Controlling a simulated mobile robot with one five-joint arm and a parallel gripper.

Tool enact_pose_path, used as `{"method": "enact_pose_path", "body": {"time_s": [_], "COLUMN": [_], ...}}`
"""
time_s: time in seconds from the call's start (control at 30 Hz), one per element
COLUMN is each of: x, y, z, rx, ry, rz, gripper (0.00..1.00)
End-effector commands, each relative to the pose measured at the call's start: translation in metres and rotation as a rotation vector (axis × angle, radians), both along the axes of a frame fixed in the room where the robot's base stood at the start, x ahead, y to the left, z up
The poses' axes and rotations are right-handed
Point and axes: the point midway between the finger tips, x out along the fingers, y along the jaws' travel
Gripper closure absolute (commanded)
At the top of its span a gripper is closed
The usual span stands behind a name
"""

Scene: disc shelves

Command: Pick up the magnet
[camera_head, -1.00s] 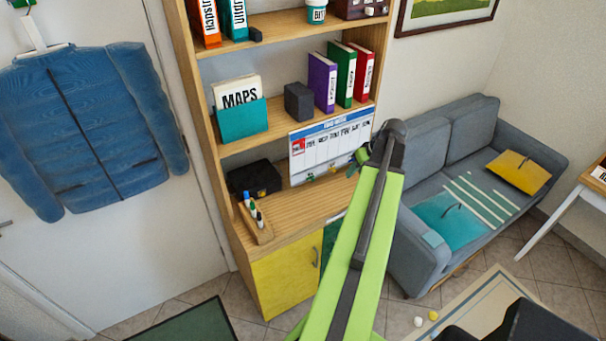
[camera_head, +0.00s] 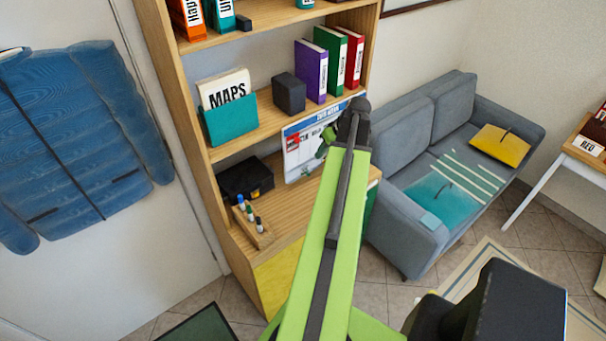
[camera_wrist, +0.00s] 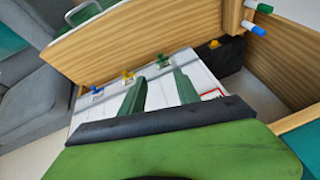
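The board (camera_wrist: 206,78) also shows in the head view (camera_head: 297,160), standing on the shelf unit. My gripper (camera_wrist: 158,76) has its two green fingers apart, over the board, with nothing between them. The third magnet lies just past the fingertips. In the head view my gripper (camera_head: 327,141) covers part of the board, and I cannot make out the magnets.
A black box (camera_head: 246,181) and a marker holder (camera_head: 256,232) stand left of the board on the wooden counter (camera_head: 293,205). A shelf with binders (camera_head: 333,58) and a dark cube (camera_head: 289,93) is above. A grey sofa (camera_head: 405,140) is at the right.

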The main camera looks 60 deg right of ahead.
Motion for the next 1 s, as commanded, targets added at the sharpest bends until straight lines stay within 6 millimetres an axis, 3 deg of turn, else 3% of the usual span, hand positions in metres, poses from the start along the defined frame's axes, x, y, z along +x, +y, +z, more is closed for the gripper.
{"method": "enact_pose_path", "body": {"time_s": [0.03,0.1,0.4,0.67,1.0], "x": [0.005,0.013,0.041,0.047,0.065], "y": [0.0,0.0,-0.002,-0.001,-0.004], "z": [-0.02,-0.036,-0.094,-0.098,-0.146], "rx": [0.0,0.0,-0.001,0.0,0.0], "ry": [0.0,0.0,0.0,0.0,0.0], "rz": [0.003,0.005,0.007,0.006,0.009], "gripper": [0.62,0.62,0.62,0.62,0.62]}}
